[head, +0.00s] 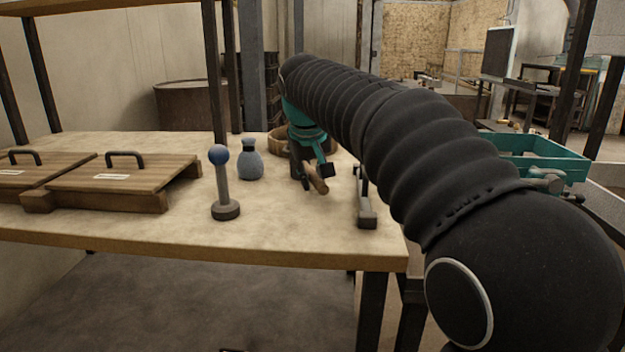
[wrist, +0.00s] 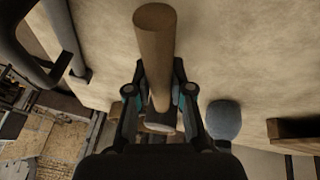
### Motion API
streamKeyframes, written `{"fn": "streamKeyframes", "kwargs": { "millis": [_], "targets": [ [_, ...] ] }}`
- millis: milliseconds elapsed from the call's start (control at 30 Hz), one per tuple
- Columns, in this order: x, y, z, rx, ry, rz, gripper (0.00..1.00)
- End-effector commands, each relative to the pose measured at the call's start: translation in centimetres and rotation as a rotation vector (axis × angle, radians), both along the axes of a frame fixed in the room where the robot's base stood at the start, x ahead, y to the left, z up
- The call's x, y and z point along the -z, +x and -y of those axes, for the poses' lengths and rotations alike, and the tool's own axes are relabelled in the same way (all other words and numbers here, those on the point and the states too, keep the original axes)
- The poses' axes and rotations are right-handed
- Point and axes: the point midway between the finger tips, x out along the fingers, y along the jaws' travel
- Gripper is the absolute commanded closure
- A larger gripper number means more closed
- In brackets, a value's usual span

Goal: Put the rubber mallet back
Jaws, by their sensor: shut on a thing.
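My gripper (head: 315,176) is shut on a wooden handle (head: 319,185), which I take for the rubber mallet's, over the right part of the workbench. In the wrist view the handle (wrist: 154,42) runs up the picture between the fingers of my gripper (wrist: 158,78). Its free end points away from the wrist. A pale grey part (wrist: 160,127) shows at its near end; the mallet's head is not clearly seen. A dark metal stand with a grey base (head: 366,213) is close to the right of the gripper; dark bars (wrist: 64,35) show at the wrist view's upper left.
On the workbench (head: 290,232) stand a blue flask (head: 250,160) and a blue-knobbed post (head: 223,185), left of the gripper. Wooden lids with handles (head: 125,180) lie further left. A round wooden container (head: 277,140) is behind my gripper. A teal bin (head: 545,165) is at right.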

Motion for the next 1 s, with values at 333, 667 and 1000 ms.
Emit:
{"fn": "streamKeyframes", "kwargs": {
  "millis": [333,667,1000],
  "targets": [
    [0.2,0.0,0.0,0.000,0.001,0.002,1.00],
    [0.2,0.0,0.0,0.000,0.000,0.000,0.54],
    [-2.3,-0.9,-0.2,-0.002,0.001,0.004,0.54]
  ]
}}
